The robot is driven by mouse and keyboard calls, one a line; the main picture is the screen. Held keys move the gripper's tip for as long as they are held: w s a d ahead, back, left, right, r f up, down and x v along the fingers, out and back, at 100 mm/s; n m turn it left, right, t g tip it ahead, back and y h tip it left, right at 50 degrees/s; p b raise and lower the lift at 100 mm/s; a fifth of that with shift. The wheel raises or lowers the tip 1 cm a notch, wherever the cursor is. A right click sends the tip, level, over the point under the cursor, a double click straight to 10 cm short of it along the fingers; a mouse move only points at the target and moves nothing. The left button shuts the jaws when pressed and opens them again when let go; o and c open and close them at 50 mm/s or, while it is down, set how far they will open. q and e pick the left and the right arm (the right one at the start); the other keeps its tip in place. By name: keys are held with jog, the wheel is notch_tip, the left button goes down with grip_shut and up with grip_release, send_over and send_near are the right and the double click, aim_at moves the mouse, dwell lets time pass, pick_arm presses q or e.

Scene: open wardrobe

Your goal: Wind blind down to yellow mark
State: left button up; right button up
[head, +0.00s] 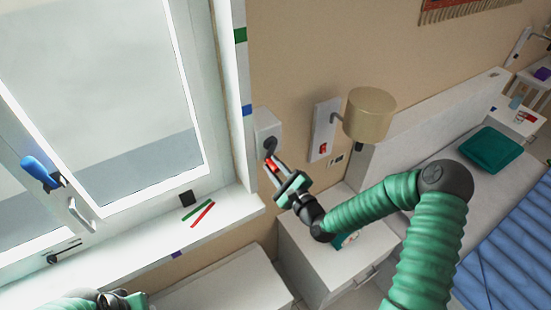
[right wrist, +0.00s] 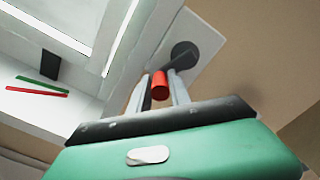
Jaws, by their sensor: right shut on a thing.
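A white wall box (head: 266,125) right of the window carries a dark crank (head: 269,146) with a red knob (head: 270,164). My right gripper (head: 273,168) is shut on the red knob; in the right wrist view the knob (right wrist: 160,85) sits between the two fingers (right wrist: 160,92). The window (head: 110,95) has a pale upper area and a greyer band below; I cannot tell whether the pale area is the blind. A green mark (head: 240,35) and a blue mark (head: 246,110) are on the window's side frame. I see no yellow mark. Only part of my left arm shows at the bottom left edge.
A green strip (head: 193,211) and a red strip (head: 203,214) lie on the sill beside a black block (head: 187,198). A lamp (head: 369,114) and a switch plate (head: 324,128) are right of the crank. A bedside cabinet (head: 330,255) stands below, under my right arm.

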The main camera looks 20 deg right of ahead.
aim_at(266, 162)
jog(key=shift+a+r, duration=0.3)
jog(key=shift+a, duration=0.15)
jog(key=shift+s+a, duration=0.1)
jog(key=shift+a, duration=0.05)
jog(key=shift+a+r+p, duration=0.5)
jog(key=shift+r+p, duration=0.2)
jog(key=shift+p, duration=0.15)
jog(key=shift+s+a, duration=0.1)
jog(key=shift+a+r+p, duration=0.15)
jog(key=shift+r+p, duration=0.5)
jog(key=shift+r, duration=0.15)
jog(key=shift+a+r, duration=0.1)
jog(key=shift+a, duration=0.05)
